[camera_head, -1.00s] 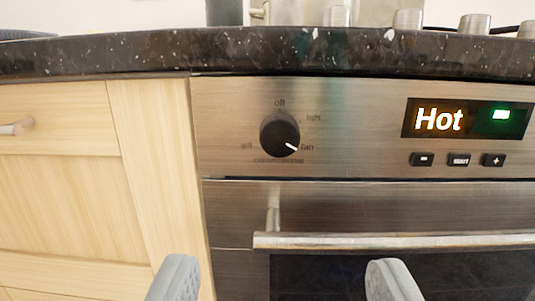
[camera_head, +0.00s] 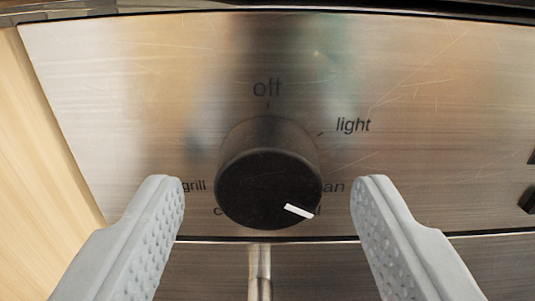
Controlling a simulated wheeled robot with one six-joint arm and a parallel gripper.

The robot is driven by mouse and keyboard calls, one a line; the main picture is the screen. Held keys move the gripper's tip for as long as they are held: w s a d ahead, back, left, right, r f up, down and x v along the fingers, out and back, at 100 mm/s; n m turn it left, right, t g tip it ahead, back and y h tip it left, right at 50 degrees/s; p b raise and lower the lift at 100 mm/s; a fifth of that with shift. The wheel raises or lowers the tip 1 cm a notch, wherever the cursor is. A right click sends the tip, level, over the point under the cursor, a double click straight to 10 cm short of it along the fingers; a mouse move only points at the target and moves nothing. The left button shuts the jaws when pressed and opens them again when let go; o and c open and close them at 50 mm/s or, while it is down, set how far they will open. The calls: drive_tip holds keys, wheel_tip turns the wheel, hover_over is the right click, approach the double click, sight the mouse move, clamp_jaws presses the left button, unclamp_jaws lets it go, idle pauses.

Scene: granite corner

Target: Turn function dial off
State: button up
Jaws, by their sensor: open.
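The black function dial (camera_head: 268,172) sits on the brushed steel oven panel (camera_head: 130,110), in the middle of the view. Its white pointer mark (camera_head: 299,211) is at the lower right of the knob, below the partly hidden "fan" label. The "off" label (camera_head: 267,89) is above the dial, "light" (camera_head: 353,125) is at upper right and "grill" (camera_head: 194,186) is at left. The knob covers part of the lower labels. My gripper (camera_head: 267,190) is open, with one grey finger on each side of the dial. Both fingers appear apart from it.
The dark worktop edge (camera_head: 300,8) runs along the top. Light wood cabinet (camera_head: 40,180) is at left. Black buttons (camera_head: 528,199) are cut off at the right edge. The oven handle's mount (camera_head: 259,272) shows below the dial.

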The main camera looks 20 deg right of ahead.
drive_tip(key=shift+w+d, duration=0.15)
drive_tip(key=shift+w, duration=0.25)
drive_tip(key=c, duration=1)
